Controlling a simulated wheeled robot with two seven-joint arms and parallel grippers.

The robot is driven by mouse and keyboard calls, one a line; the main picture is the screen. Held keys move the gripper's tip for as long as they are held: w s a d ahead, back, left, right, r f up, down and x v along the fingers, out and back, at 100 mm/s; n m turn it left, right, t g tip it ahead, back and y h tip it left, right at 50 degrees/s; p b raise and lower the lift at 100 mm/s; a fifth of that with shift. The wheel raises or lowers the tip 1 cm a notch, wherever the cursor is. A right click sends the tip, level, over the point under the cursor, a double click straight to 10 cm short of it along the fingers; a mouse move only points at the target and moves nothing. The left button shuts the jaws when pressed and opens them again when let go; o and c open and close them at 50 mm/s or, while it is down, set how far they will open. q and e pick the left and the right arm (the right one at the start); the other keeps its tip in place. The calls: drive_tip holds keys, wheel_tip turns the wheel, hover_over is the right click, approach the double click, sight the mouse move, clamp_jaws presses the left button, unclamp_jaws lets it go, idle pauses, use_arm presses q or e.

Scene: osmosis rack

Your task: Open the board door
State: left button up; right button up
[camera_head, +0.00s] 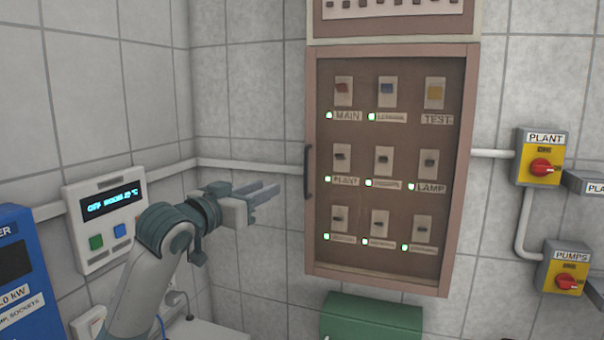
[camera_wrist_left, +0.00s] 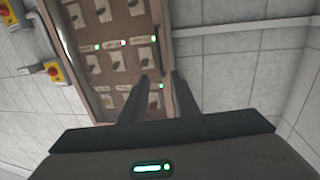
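The board door (camera_head: 395,215) is a pinkish-brown framed panel on the wall, lying flush in its frame and looking closed. Rows of switches with labels and green lights show on it. A dark vertical bar handle (camera_head: 308,172) is on its left edge; it shows in the left wrist view too (camera_wrist_left: 156,38). My left gripper (camera_head: 272,191) is left of the handle, fingers pointing right towards it and apart from it. In the left wrist view the two fingers (camera_wrist_left: 161,82) stand apart with nothing between them. My right gripper is out of view.
A white control box (camera_head: 105,218) with a lit display and a blue unit (camera_head: 25,270) are on the left wall. A green box (camera_head: 371,318) sits below the board. Yellow PLANT (camera_head: 541,157) and PUMPS (camera_head: 564,268) switches are at the right. A pipe runs behind the gripper.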

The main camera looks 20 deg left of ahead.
sight(305, 172)
use_arm(q)
drive_tip(key=p+x, duration=0.7)
drive_tip(key=x, duration=0.8)
drive_tip(key=shift+w+d, duration=0.15)
drive_tip(key=shift+w, duration=0.15)
drive_tip(key=shift+p+x, duration=0.5)
drive_tip(key=shift+x, duration=0.3)
drive_tip(key=shift+f, duration=0.1)
drive_tip(key=shift+c, duration=0.4)
clamp_jaws()
